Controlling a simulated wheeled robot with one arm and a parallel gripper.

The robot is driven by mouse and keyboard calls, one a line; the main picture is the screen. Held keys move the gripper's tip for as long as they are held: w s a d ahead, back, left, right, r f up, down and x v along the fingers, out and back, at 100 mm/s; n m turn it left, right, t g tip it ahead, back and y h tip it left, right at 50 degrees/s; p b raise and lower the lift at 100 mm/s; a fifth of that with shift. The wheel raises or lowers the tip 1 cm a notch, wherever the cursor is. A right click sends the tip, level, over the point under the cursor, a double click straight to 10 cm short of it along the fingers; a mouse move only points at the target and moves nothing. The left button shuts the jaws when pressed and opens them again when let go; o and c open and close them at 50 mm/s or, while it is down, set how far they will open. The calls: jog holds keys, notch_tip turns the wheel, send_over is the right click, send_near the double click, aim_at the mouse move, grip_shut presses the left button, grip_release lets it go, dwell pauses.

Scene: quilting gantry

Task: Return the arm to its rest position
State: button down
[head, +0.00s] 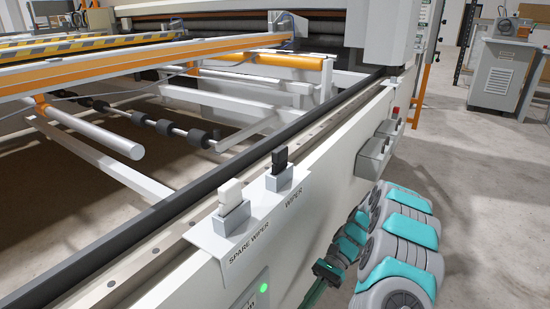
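My arm, with grey and teal links, is folded at the lower right, beside the front panel of the gantry machine (330,215). The dark end of my gripper (322,284) shows low near the bottom edge, beside the panel. Its fingers are too small and too cut off to tell open from shut, or whether they hold anything. A black-handled wiper (280,160) stands in its grey holder marked WIPER. A white-handled spare wiper (230,195) stands in the holder marked SPARE WIPER.
The holders sit on a white bracket (215,240) on the machine's rail. Grey boxes (373,158), one with a red button (396,112), stick out of the panel near my arm. A grey cabinet (500,75) stands at the back right. The floor (480,170) on the right is clear.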

jog(key=s+a+r+n+t+h, duration=0.25)
jog(key=s+r+n+h, duration=0.3)
jog(key=s+r, duration=0.6)
jog(key=s+d+r+n+t+h, duration=0.2)
jog(key=s+d+t, duration=0.1)
jog(key=s, duration=0.3)
jog(key=s+d+r+n+t+h, duration=0.2)
jog(key=s+d+t, duration=0.1)
jog(key=s, duration=0.4)
jog(key=shift+s+d+h, duration=0.15)
jog(key=shift+d+h, duration=0.2)
jog(key=shift+d, duration=0.15)
jog(key=shift+r, duration=0.1)
